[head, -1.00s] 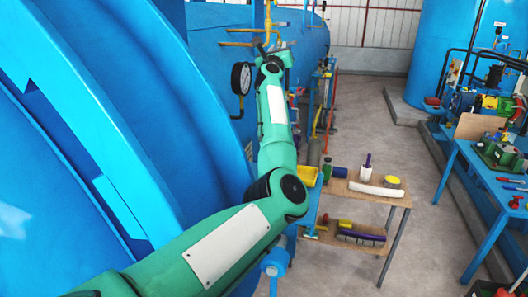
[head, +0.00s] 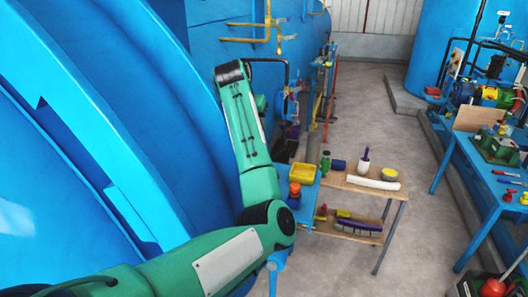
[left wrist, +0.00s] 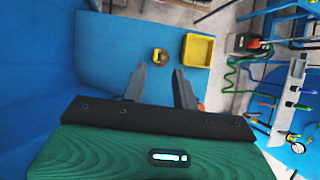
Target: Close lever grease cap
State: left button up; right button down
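I cannot make out a lever grease cap for certain. A small round yellow-and-dark object (left wrist: 160,56) sits on a blue surface in the left wrist view, just beyond my left fingertips. My left gripper (left wrist: 159,70) is open and empty there, its fingers apart and pointing toward that object without visible contact. In the head view my left arm hides its own gripper. A jar with an orange-red top (head: 295,188) stands on a blue shelf beside the big blue vessel (head: 160,90). My right gripper is not in view.
A yellow tray (head: 302,172) lies by the jar and also shows in the left wrist view (left wrist: 198,50). A wooden table (head: 345,182) holds a white-handled tool and a yellow-topped tin. Yellow pipes (head: 250,35) run along the vessel.

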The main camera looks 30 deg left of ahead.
pick_arm(q)
jog(key=shift+g, duration=0.5)
jog(key=p+x, duration=0.2)
jog(key=x, duration=0.2)
jog(key=s+p+x, duration=0.1)
jog(key=x, duration=0.3)
jog(key=p+x, duration=0.2)
jog(key=x, duration=0.3)
jog(key=shift+s+d+f+p, duration=0.1)
jog(key=shift+s+f+p, duration=0.2)
jog(key=shift+s, duration=0.05)
jog(key=shift+w+f, duration=0.1)
jog(key=shift+f, duration=0.2)
grip_shut()
